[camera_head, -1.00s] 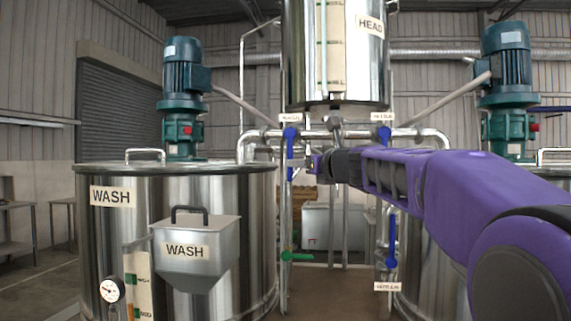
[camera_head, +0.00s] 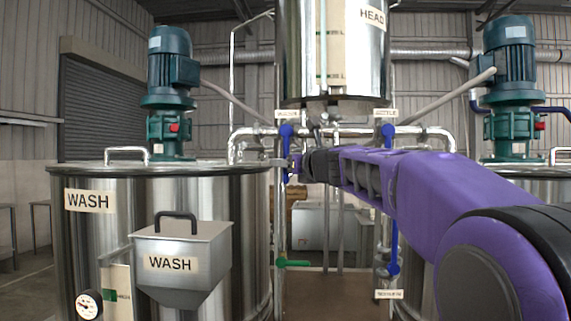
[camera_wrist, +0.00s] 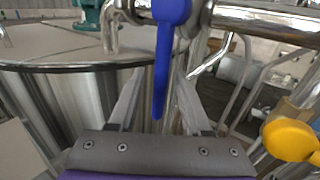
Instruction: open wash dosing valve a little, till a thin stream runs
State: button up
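The blue lever (camera_head: 286,138) on the pipework between the WASH tank and the HEAD tank hangs straight down under a small white label too blurred to read. My gripper (camera_head: 276,162) is at the lower end of this lever. In the wrist view the blue lever (camera_wrist: 163,58) hangs between the two grey fingers of my gripper (camera_wrist: 157,100), with space on both sides. The fingers are apart and do not appear to touch it. I see no running stream in these views.
The WASH tank (camera_head: 100,235) with its grey hopper (camera_head: 182,250) stands at left. The HEAD tank (camera_head: 300,55) hangs above. Another blue lever (camera_head: 388,135) is right, a third (camera_head: 394,250) below it, and a green lever (camera_head: 293,263) is low. A yellow knob (camera_wrist: 290,140) is close at right.

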grip_shut()
dwell(1.2)
